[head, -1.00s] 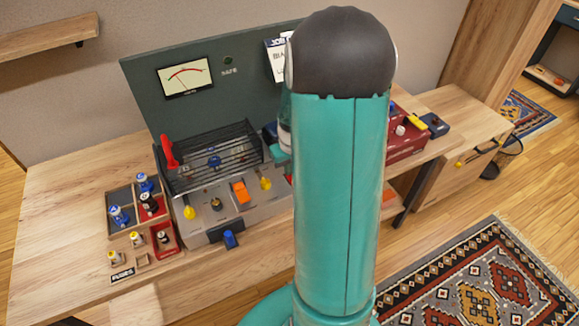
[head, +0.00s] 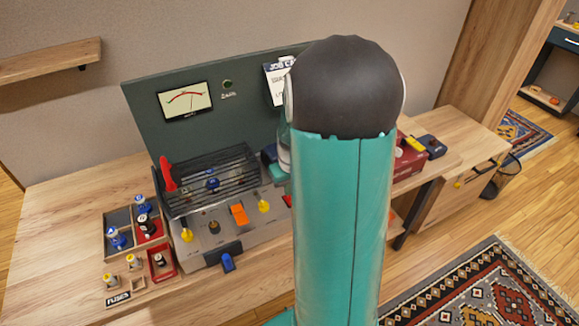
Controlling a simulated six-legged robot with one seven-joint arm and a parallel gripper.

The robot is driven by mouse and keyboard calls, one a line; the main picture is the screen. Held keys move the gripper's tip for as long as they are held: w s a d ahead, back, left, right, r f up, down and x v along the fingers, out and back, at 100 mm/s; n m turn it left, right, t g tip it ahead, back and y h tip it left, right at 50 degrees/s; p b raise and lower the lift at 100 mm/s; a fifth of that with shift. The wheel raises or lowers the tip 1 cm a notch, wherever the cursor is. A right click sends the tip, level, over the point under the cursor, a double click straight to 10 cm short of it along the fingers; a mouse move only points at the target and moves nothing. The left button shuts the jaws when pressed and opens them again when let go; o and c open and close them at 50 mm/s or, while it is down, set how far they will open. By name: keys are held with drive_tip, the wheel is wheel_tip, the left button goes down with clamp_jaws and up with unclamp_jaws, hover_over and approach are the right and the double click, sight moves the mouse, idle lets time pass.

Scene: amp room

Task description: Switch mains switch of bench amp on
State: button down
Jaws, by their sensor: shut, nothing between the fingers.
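The bench amp (head: 225,235) is a grey unit on the wooden bench, with a black wire cage (head: 210,180) at its back. Its front deck carries an orange rocker (head: 239,214), yellow-topped controls (head: 187,235) and a dark knob. A red lever (head: 167,174) stands upright at the cage's left end, and a blue lever (head: 228,262) is on the front. I cannot tell from any label which one is the mains switch. My own teal arm hides the amp's right end. My gripper does not show clearly; only teal pieces show beside the amp's right end.
A dark back panel holds a meter (head: 185,101) and a small round lamp (head: 227,84). A fuse tray (head: 120,240) stands left of the amp. A red box (head: 409,160) sits right of my arm. The bench's left end is bare.

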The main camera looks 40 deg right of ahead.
wheel_tip(320, 180, up, 12)
drive_tip(key=w, duration=0.1)
drive_tip(key=shift+w+d, duration=0.15)
drive_tip(key=shift+d, duration=0.05)
idle(0.4)
drive_tip(key=s+a+r+n+t, duration=0.1)
drive_tip(key=a+r, duration=0.3)
drive_tip(key=a, duration=0.3)
drive_tip(key=s+a+r+t, duration=0.1)
drive_tip(key=s+a+r, duration=0.15)
drive_tip(key=a, duration=0.45)
drive_tip(key=s+a+r+n+t, duration=0.2)
drive_tip(key=s+a+r, duration=0.1)
drive_tip(key=s+a, duration=0.6)
drive_tip(key=a, duration=0.3)
drive_tip(key=shift+a, duration=0.3)
